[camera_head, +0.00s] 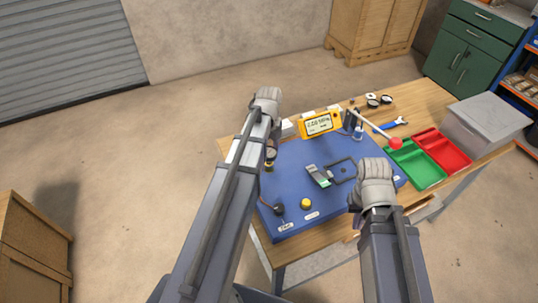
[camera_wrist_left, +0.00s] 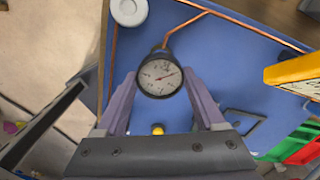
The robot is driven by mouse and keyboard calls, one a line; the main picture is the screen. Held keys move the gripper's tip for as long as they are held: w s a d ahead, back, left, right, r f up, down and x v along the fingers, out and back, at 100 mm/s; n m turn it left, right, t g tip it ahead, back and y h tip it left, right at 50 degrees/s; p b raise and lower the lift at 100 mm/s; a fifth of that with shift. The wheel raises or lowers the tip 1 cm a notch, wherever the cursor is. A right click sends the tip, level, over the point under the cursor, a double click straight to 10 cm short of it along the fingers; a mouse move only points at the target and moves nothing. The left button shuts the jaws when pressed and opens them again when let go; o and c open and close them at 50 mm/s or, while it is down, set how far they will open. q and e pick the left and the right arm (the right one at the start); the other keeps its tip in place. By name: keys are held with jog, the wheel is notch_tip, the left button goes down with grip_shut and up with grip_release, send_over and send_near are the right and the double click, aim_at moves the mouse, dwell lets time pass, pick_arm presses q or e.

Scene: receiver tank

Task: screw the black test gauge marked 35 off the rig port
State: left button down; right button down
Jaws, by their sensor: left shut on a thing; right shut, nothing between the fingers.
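A black-rimmed gauge (camera_wrist_left: 160,77) with a white dial faces the camera in the left wrist view. A copper pipe meets it from above, over the blue board. Its marking is too small to read. My left gripper (camera_wrist_left: 161,94) is shut on the gauge, with one finger on each side. In the head view my left arm largely hides that spot. My right gripper (camera_head: 355,203) is shut and empty, over the right front of the blue rig board (camera_head: 290,185).
A yellow digital meter (camera_head: 320,124) stands at the board's back edge. A red-tipped lever (camera_head: 395,143) sticks out near the green tray (camera_head: 418,166) and red tray (camera_head: 446,150). A grey phone-like device (camera_head: 318,175) and a yellow knob (camera_head: 306,203) are on the board.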

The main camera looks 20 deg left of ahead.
pick_arm(q)
jog(key=shift+r, duration=0.35)
jog(key=shift+r, duration=0.1)
notch_tip(320, 180, up, 4)
jog(key=p, duration=0.4)
